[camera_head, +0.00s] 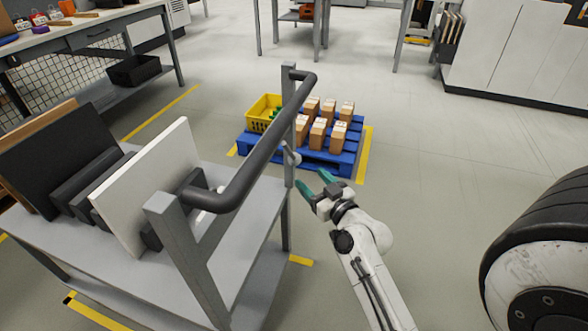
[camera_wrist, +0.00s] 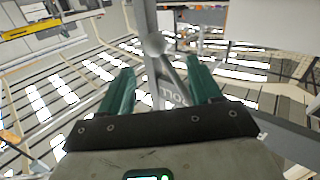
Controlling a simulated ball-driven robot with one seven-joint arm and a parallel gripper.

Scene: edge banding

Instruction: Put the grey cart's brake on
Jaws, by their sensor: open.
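The grey cart (camera_head: 190,268) stands at the left, with a dark bar handle (camera_head: 262,150) between two grey posts. On the far post is a small pale knob (camera_head: 292,157), which looks like the end of the brake lever. My gripper (camera_head: 313,181) is open and empty, just right of and below that knob. In the wrist view the knob (camera_wrist: 155,45) shows ahead of my gripper (camera_wrist: 160,80), between the two green fingers. I cannot tell whether a finger touches the lever.
Dark and white panels (camera_head: 150,185) stand on the cart's top. Beyond it a blue pallet (camera_head: 322,165) carries several brown boxes and a yellow crate (camera_head: 264,112). A workbench (camera_head: 95,30) is at the back left, a large black wheel (camera_head: 540,240) at the right.

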